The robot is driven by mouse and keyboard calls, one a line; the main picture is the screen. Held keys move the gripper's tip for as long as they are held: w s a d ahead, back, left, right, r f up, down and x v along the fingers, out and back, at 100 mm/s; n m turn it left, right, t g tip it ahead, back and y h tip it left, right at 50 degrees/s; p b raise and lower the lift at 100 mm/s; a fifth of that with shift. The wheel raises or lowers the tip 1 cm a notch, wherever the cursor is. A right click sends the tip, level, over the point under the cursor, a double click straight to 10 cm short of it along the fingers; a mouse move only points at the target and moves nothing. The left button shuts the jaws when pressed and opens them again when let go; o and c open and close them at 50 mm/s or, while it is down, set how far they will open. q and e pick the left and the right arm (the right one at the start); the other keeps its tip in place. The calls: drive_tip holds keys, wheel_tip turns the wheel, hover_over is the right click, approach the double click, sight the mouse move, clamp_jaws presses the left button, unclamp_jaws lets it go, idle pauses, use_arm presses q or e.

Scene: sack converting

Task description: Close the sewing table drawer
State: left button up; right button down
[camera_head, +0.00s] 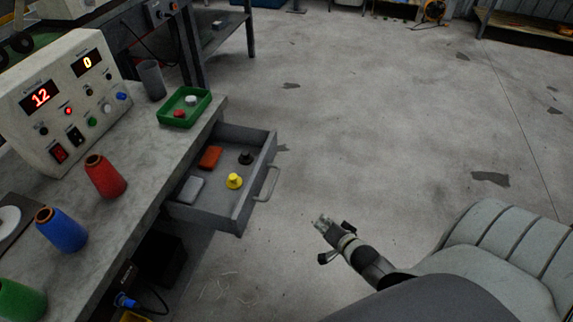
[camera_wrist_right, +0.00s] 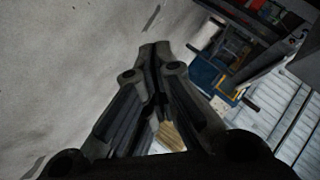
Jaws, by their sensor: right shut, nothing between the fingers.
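The sewing table (camera_head: 130,185) stands at the left in the head view, with a grey worn top. Its grey drawer (camera_head: 212,216) is pulled out to the right, with a metal handle (camera_head: 268,184) on its front. Inside lie a red block, a grey block, a yellow piece and a dark piece. My right gripper (camera_head: 320,219) is shut and empty, to the right of and nearer than the drawer front, apart from the handle. Its closed fingers show in the right wrist view (camera_wrist_right: 153,50). My left gripper is not in view.
On the tabletop are a control box (camera_head: 65,100), a green tray (camera_head: 187,108), a grey cup (camera_head: 151,79) and red (camera_head: 105,177), blue (camera_head: 62,230) and green (camera_head: 20,300) thread cones. The concrete floor (camera_head: 370,110) right of the drawer is open.

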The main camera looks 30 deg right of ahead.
drive_tip(key=w+d+r+m+t+b, duration=0.1)
drive_tip(key=w+r+m+t+b, duration=0.3)
drive_tip(key=r, duration=0.5)
drive_tip(key=w+r+m+t+b, duration=0.3)
drive_tip(key=r+b, duration=0.3)
drive_tip(key=r, duration=0.3)
use_arm(q)
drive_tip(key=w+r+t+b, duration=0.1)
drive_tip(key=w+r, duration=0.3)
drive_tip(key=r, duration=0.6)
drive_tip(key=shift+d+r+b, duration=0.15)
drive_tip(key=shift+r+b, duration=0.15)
drive_tip(key=shift+b, duration=0.1)
use_arm(e)
drive_tip(key=w+a, duration=0.1)
drive_tip(key=w, duration=1.1)
drive_tip(key=shift+w+a+f, duration=0.25)
drive_tip(key=shift+w, duration=0.1)
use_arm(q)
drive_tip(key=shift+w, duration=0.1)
